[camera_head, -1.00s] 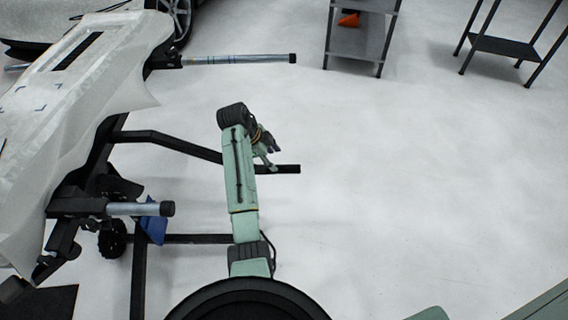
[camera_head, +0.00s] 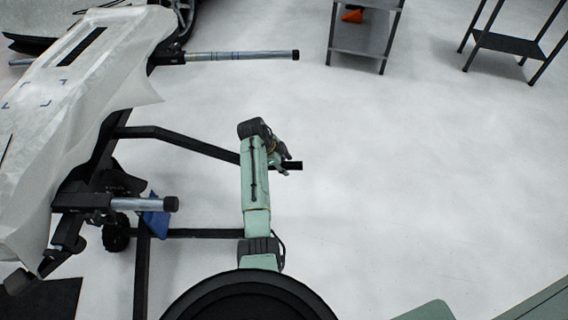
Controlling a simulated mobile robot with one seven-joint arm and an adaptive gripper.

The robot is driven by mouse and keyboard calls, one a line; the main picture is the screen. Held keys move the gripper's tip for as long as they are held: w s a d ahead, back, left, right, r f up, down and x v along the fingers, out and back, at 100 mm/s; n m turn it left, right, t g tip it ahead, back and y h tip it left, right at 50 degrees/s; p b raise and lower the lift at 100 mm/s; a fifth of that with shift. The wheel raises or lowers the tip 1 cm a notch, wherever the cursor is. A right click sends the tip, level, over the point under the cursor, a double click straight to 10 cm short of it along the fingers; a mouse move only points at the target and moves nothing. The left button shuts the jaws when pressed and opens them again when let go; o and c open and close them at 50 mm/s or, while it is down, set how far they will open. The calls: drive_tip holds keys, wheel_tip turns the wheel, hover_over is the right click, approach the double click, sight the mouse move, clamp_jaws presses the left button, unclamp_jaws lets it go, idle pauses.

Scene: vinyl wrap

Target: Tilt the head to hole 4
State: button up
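My gripper (camera_head: 287,163) shows small and partly hidden at the end of my green arm, in the middle of the head view. I cannot tell whether its fingers are apart. A black stand with two steel bars carries a panel (camera_head: 62,135) covered in pale film on the left. The upper bar (camera_head: 240,55) ends in a black cap, and the lower bar (camera_head: 140,204) does too. I see no numbered holes, so I cannot tell hole 4. My gripper is right of the stand, over or beside the end of its black leg (camera_head: 190,143).
A grey shelf (camera_head: 358,39) with an orange object (camera_head: 352,16) stands at the top. Another dark shelf (camera_head: 508,43) is at the top right. A car wheel (camera_head: 184,15) shows at the top left. A blue item (camera_head: 156,218) hangs by the lower bar. The floor at right is clear.

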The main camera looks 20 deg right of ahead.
clamp_jaws()
idle(0.3)
